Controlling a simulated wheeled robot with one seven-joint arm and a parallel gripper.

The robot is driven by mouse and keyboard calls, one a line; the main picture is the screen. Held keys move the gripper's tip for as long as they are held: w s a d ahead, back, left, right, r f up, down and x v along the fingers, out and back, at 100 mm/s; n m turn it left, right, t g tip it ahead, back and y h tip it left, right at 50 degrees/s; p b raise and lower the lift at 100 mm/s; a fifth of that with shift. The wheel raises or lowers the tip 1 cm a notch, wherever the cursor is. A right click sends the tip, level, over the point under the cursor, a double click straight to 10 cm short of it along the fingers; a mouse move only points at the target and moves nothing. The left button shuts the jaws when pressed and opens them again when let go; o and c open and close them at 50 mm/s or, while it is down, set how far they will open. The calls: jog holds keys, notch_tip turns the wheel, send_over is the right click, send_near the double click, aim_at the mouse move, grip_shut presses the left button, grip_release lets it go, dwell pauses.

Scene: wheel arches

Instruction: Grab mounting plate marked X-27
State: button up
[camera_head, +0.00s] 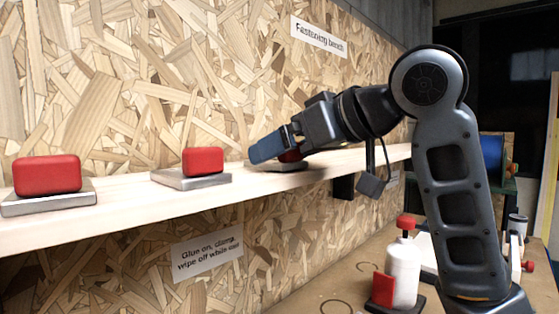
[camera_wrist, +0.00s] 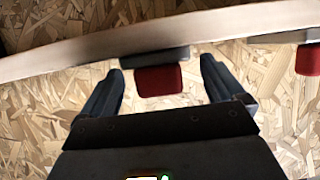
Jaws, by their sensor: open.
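Three grey plates, each with a red block on top, stand in a row on a pale wooden shelf: near left plate (camera_head: 50,203) with its block (camera_head: 47,175), middle plate (camera_head: 192,179) with its block (camera_head: 203,161), and far plate (camera_head: 285,167) with its block (camera_head: 290,156). No X-27 marking is readable on any plate. My gripper (camera_head: 266,149) is at the far block and partly hides it. In the wrist view my gripper (camera_wrist: 162,66) is open, its fingers on either side of a red block (camera_wrist: 159,81) under a grey plate edge (camera_wrist: 150,58). Contact cannot be told.
The shelf (camera_head: 120,200) runs along a chipboard wall with a "Fastening bench" sign (camera_head: 319,34) above. Below, a bench (camera_head: 330,280) holds a white bottle (camera_head: 403,270) with a red cap. In the wrist view another red block (camera_wrist: 308,60) is at the right.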

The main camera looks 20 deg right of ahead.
jog(key=c, duration=1.3)
jog(key=shift+r, duration=0.55)
jog(key=r, duration=0.3)
jog(key=shift+s+d+r, duration=0.1)
jog(key=shift+d+r, duration=0.2)
jog(key=shift+d, duration=0.05)
jog(key=shift+s+d+r, duration=0.65)
jog(key=shift+d+r, duration=0.4)
jog(key=shift+d, duration=0.65)
jog(key=shift+s+d+r, duration=0.6)
jog(key=shift+d+r, duration=0.45)
jog(key=shift+d, duration=0.7)
jog(key=shift+s+d+r, duration=0.65)
jog(key=shift+d+r, duration=0.4)
jog(key=shift+d, duration=0.65)
